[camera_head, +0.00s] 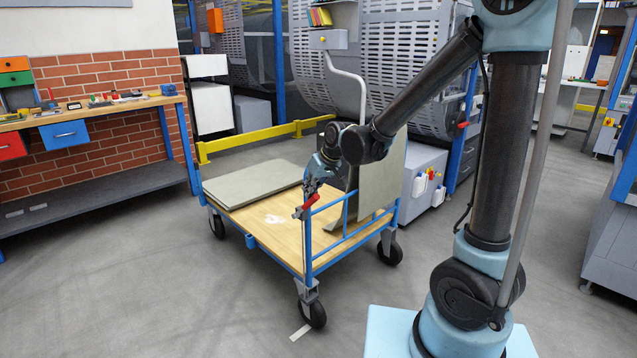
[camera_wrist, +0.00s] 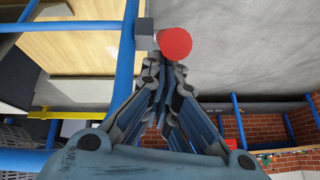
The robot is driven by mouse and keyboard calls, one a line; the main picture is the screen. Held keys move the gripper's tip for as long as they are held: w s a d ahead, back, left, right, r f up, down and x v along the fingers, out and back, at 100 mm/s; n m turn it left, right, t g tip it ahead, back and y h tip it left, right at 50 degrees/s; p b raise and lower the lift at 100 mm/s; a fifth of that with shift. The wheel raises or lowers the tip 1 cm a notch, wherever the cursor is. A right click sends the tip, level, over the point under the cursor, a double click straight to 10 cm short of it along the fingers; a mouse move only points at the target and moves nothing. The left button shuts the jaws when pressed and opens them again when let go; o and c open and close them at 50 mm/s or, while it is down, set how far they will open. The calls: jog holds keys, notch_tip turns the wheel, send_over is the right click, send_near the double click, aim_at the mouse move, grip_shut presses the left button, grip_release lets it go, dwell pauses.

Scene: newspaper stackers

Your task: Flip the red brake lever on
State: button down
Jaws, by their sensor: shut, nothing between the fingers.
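The red brake lever (camera_head: 306,205) is on top of the near corner post of a blue-framed cart with a wooden deck (camera_head: 268,231). In the wrist view the lever's round red end (camera_wrist: 174,44) shows beside a grey block (camera_wrist: 145,33) and the blue rail (camera_wrist: 126,60). My gripper (camera_head: 309,190) is just above the lever in the head view. In the wrist view my gripper (camera_wrist: 163,75) is shut and empty, its fingertips close to the red end. I cannot tell whether they touch it.
A grey slab (camera_head: 252,184) lies on the cart deck, and an upright panel (camera_head: 381,180) stands at its right. A workbench (camera_head: 90,110) is at the left, and a yellow barrier (camera_head: 255,138) runs behind the cart. The floor in front is clear.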

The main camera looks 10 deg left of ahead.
jog(key=s+d+f+t+y, duration=0.1)
jog(key=s+d+f, duration=0.2)
jog(key=d+f, duration=0.2)
jog(key=shift+s+d+f+y, duration=0.2)
jog(key=shift+s+f+y, duration=0.1)
jog(key=shift+f, duration=0.2)
dwell(0.4)
jog(key=shift+w+r, duration=0.1)
jog(key=v, duration=1.1)
jog(key=shift+w+d+r, duration=0.2)
jog(key=shift+w+d, duration=0.05)
jog(key=shift+w, duration=0.1)
dwell(0.4)
